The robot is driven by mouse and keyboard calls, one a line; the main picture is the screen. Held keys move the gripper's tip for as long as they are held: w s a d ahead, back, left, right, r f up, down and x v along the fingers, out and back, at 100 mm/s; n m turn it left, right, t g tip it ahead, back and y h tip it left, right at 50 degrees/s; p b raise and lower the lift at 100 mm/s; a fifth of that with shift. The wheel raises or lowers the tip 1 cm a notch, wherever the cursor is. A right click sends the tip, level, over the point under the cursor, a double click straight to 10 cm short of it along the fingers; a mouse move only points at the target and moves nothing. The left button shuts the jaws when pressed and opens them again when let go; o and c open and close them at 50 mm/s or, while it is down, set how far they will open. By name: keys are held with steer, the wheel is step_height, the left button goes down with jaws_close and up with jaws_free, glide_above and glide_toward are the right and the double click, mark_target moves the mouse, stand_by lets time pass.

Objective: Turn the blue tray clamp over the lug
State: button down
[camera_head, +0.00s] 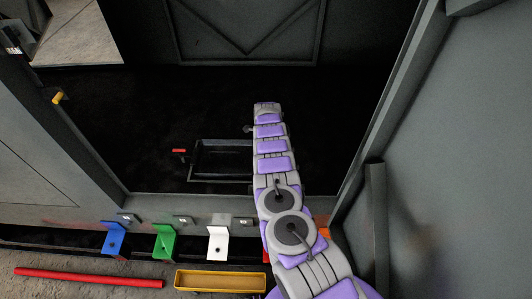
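A blue bent piece (114,240), the only blue part in sight and apparently the clamp, is at the left end of a row along the enclosure's front sill. Small grey metal fittings (128,218) sit on the sill just above it; I cannot tell which is the lug, or whether the blue piece overlaps it. My arm reaches from the bottom right up into the dark enclosure, well right of the blue piece. Its far end shows no fingers, so my gripper is hidden.
Green (165,242) and white (217,242) bent pieces continue the row; red and orange parts are mostly behind my arm. A black tray-like frame (190,163) lies inside. A red bar (88,277) and yellow tray (178,281) lie in front. A grey panel (470,150) stands at right.

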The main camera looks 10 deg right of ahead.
stand_by(0.4)
steer(key=c, duration=1.1)
jaws_free()
steer(key=shift+w, duration=0.1)
step_height(320, 180, up, 17)
steer(key=p, duration=0.3)
steer(key=shift+r, duration=0.15)
